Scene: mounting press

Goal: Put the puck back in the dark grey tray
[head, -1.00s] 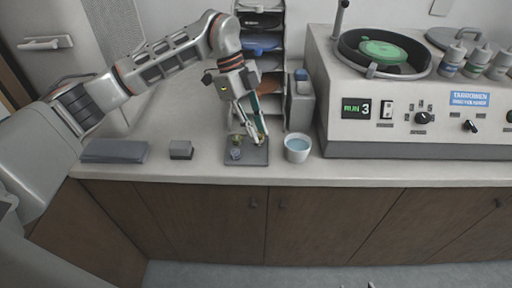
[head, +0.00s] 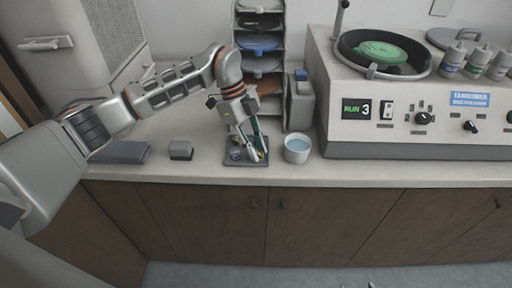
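The dark grey tray (head: 232,163) lies flat on the counter near its front edge. A small bluish-grey round piece (head: 236,154), which looks like a puck, sits in its left part. My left gripper (head: 257,155) points down over the right part of the tray, with its fingertips low and close to the tray surface. Small yellowish-green bits show beside the fingers, partly hidden. I cannot tell whether the fingers hold anything. My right gripper is not in view.
A white cup of blue liquid (head: 297,149) stands just right of the tray. A small grey block (head: 181,150) and a dark flat slab (head: 122,152) lie to the left. A shelf rack (head: 260,61) stands behind, and a large machine (head: 420,145) fills the right.

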